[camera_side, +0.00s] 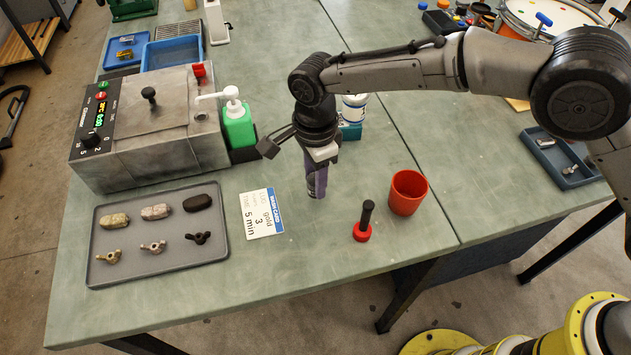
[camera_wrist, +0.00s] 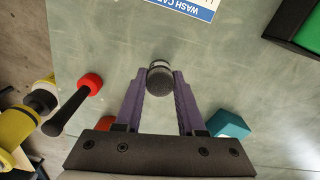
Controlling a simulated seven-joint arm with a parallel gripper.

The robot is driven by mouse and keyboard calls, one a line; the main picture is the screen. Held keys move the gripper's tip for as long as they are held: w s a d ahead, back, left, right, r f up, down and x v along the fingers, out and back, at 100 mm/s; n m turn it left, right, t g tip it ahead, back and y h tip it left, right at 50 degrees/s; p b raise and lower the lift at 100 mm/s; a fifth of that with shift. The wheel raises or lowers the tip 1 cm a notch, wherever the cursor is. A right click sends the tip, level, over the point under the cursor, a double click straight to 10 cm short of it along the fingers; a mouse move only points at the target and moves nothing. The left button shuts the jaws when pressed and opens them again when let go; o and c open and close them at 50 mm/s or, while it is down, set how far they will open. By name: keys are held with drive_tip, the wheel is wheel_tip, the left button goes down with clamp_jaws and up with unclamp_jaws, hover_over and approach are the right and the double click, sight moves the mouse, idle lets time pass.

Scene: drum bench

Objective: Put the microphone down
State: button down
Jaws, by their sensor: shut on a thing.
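My gripper (camera_side: 316,186) is over the green bench, pointing down, between the wash card and the red cup. Its purple fingers (camera_wrist: 159,84) are shut on a small dark grey cylinder with a pale ring, which I take to be the microphone (camera_wrist: 159,78). It sits upright between the fingertips in the wrist view. In the side view the fingers mostly hide it. I cannot tell whether its lower end touches the bench.
The wash card (camera_side: 262,213) lies left of my gripper. A red-based black handle (camera_side: 364,222) and a red cup (camera_side: 408,192) stand to the right. A grey tray (camera_side: 160,262) holds lugs and wing nuts. A green bottle (camera_side: 238,125) stands behind.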

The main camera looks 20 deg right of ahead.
drive_tip(key=shift+f, duration=0.85)
drive_tip(key=shift+f, duration=0.2)
drive_tip(key=c, duration=0.5)
unclamp_jaws()
drive_tip(key=shift+r, duration=0.15)
wheel_tip(320, 180, up, 12)
drive_tip(key=shift+r, duration=0.1)
